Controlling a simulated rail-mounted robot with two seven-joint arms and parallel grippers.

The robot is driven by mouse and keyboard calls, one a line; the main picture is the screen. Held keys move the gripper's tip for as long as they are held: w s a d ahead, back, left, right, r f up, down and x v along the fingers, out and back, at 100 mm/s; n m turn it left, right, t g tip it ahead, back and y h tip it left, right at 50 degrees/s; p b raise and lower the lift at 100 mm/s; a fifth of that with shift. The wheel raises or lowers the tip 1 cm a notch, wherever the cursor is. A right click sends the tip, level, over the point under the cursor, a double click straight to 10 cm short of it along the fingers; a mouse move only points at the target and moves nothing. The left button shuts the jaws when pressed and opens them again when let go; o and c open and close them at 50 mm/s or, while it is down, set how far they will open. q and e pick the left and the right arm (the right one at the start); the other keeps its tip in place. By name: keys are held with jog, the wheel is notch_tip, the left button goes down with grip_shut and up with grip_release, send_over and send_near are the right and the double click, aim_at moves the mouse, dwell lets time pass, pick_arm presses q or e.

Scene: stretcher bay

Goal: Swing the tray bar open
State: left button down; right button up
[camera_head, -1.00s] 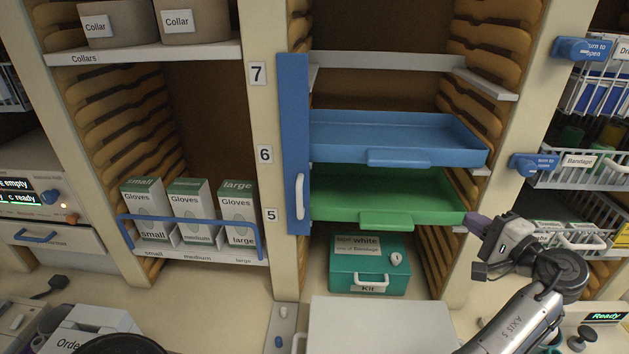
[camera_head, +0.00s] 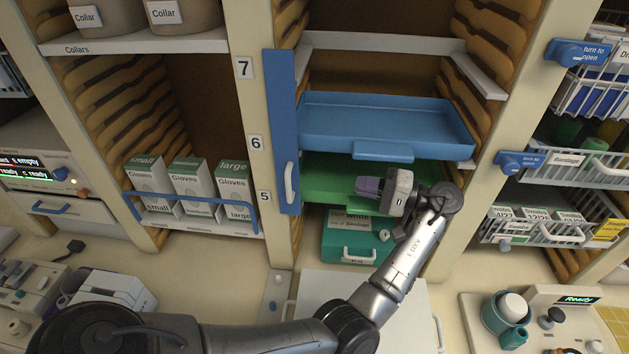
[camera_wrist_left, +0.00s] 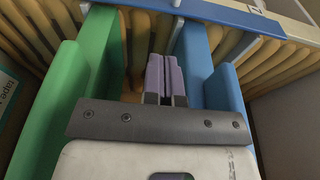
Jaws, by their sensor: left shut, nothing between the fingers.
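The tray bar (camera_head: 283,120) is a tall blue upright plate at the left side of the tray bay, with a white handle (camera_head: 289,182) low on it. In the left wrist view a blue bar (camera_wrist_left: 225,17) runs across the top. My left gripper (camera_head: 360,186) is shut and empty, in front of the green tray (camera_head: 322,175) and right of the handle, apart from it. In the left wrist view its purple fingers (camera_wrist_left: 164,62) point toward the bar, between the green tray (camera_wrist_left: 85,75) and the blue tray (camera_wrist_left: 210,75). My right gripper is out of view.
The blue tray (camera_head: 385,125) sits above the gripper. A teal kit box (camera_head: 345,240) stands below, partly behind my arm. Glove boxes (camera_head: 187,180) are left of the bar; wire baskets (camera_head: 570,165) are to the right.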

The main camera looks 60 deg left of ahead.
aim_at(283, 156)
pick_arm(q)
jog(key=shift+s+a, duration=0.15)
jog(key=s+d+p+x, duration=0.2)
jog(key=p+x, duration=0.4)
jog(key=x, duration=0.6)
jog(key=shift+s+a, duration=0.3)
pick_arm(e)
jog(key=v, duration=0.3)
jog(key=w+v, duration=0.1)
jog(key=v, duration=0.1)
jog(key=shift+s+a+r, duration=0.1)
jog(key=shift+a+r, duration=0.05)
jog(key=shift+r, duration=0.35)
